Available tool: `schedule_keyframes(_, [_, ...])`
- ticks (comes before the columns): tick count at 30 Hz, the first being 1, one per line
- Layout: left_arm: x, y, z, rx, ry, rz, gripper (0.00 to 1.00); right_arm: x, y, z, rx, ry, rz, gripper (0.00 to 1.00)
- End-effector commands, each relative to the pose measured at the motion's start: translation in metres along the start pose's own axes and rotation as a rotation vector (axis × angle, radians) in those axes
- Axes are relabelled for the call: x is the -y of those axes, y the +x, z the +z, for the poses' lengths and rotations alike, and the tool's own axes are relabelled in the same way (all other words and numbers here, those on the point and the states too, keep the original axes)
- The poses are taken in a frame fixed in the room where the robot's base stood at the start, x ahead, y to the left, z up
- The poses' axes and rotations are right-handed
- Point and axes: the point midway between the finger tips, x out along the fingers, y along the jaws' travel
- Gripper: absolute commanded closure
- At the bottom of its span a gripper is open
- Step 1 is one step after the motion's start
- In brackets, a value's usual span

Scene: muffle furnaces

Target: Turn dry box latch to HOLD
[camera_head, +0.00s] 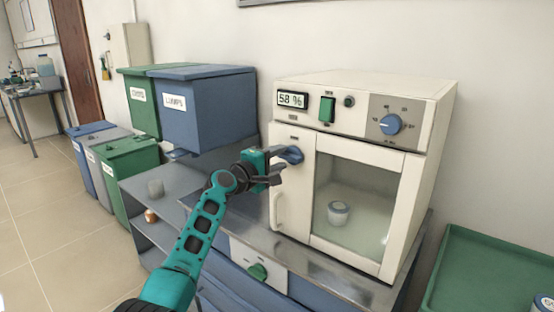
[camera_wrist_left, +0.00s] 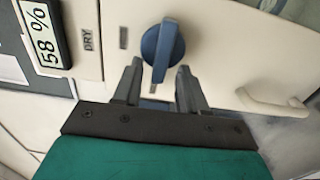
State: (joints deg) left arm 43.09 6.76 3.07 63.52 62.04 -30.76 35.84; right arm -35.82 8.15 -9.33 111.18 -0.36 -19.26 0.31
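The dry box (camera_head: 365,150) is a cream cabinet with a glass door. Its blue latch (camera_head: 291,154) sits on the door's left frame, above a pale handle (camera_head: 278,208). In the left wrist view the latch (camera_wrist_left: 162,48) is a round blue knob with a raised grip bar pointing toward my gripper. My left gripper (camera_head: 278,167) is at the latch from the left. In the left wrist view its fingers (camera_wrist_left: 160,66) are open, one on each side of the bar's lower end, with visible gaps. A "DRY" label (camera_wrist_left: 87,40) is beside the latch. My right gripper is not in view.
The box has a "58 %" display (camera_head: 292,99), a green switch (camera_head: 327,109) and a blue dial (camera_head: 390,124). A lidded jar (camera_head: 338,213) stands behind the glass. Blue and green bins (camera_head: 208,110) stand left; a green tray (camera_head: 480,270) lies right.

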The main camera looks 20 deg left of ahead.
Motion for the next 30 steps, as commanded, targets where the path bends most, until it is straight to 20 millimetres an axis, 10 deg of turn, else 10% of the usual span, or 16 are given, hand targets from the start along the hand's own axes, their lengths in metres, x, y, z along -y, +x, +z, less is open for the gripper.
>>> schedule_keyframes(11, [0.0,-0.009,-0.001,-0.002,0.004,0.002,0.58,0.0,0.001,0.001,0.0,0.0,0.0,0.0])
schedule_keyframes(30, [0.0,-0.106,0.0,-0.001,0.004,-0.001,0.58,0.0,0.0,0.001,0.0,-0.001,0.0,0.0])
